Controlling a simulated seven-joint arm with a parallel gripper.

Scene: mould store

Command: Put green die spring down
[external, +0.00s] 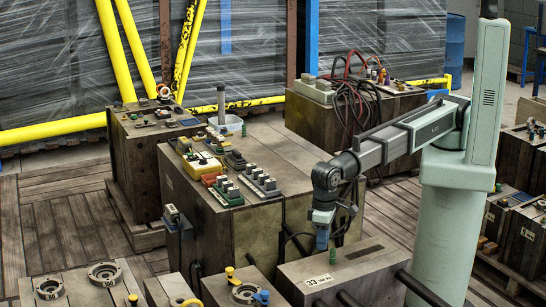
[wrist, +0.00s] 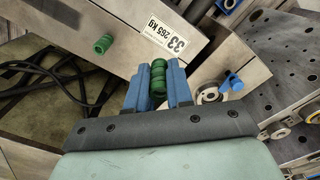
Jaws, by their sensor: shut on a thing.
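My gripper (wrist: 159,66) has blue fingers shut on a green ribbed die spring (wrist: 158,82), which shows between them in the wrist view. A second green piece (wrist: 103,45) is on the steel-and-wood block labelled 33 (wrist: 140,55), left of the held spring and apart from it. In the external view my gripper (external: 322,243) points down just above the back left part of that block (external: 350,275). A small green piece (external: 332,257) shows just below and right of the fingertips. I cannot tell there whether it is the held one. The held spring's lower end is unclear.
A large block (external: 235,220) behind left carries rows of small parts and coloured trays (external: 212,180). Dark cables (wrist: 50,75) run beside block 33. Front blocks carry ring fittings (external: 245,292) and blue and yellow clamps (external: 261,297). The top of block 33 looks mostly bare.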

